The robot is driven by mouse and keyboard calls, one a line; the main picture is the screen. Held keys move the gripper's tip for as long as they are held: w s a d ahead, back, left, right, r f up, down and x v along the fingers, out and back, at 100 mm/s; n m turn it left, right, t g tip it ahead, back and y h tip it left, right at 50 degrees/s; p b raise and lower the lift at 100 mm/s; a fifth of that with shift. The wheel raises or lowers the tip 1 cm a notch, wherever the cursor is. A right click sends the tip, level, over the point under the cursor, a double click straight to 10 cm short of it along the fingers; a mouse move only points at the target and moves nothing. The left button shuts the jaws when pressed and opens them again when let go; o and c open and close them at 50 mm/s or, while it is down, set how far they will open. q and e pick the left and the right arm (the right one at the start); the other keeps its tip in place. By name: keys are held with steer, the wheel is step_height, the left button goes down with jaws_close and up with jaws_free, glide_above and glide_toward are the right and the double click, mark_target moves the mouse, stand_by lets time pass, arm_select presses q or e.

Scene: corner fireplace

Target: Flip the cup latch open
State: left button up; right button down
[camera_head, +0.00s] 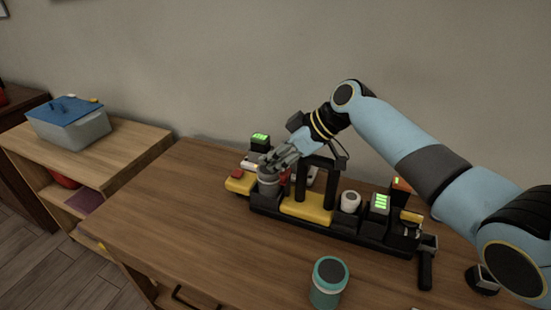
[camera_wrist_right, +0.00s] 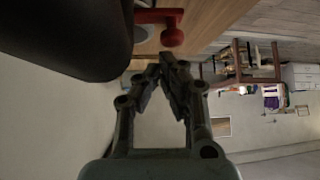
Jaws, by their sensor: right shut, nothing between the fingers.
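My right gripper (camera_head: 268,167) is well behind and left of the cup, over the left part of a black and yellow device (camera_head: 307,208). Its fingers are shut and empty, just above or beside a grey round part (camera_head: 268,186); I cannot tell if they touch. In the right wrist view the closed fingertips (camera_wrist_right: 163,65) sit near a red knobbed part (camera_wrist_right: 172,36). My left gripper is not in view.
The device carries a white cylinder (camera_head: 350,201), green-lit boxes (camera_head: 380,204) and a black handle (camera_head: 426,262) at its right. A blue-lidded grey bin (camera_head: 75,130) is on the left shelf. The wooden table (camera_head: 190,235) is clear at front left.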

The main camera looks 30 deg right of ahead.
steer(key=a+r, duration=0.1)
steer(key=a, duration=0.1)
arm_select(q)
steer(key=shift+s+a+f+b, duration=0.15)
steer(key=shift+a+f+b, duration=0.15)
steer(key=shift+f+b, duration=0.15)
arm_select(e)
step_height(320, 180, up, 7)
glide_above(289, 174)
steer(key=shift+s+d, duration=0.1)
steer(key=shift+d, duration=0.15)
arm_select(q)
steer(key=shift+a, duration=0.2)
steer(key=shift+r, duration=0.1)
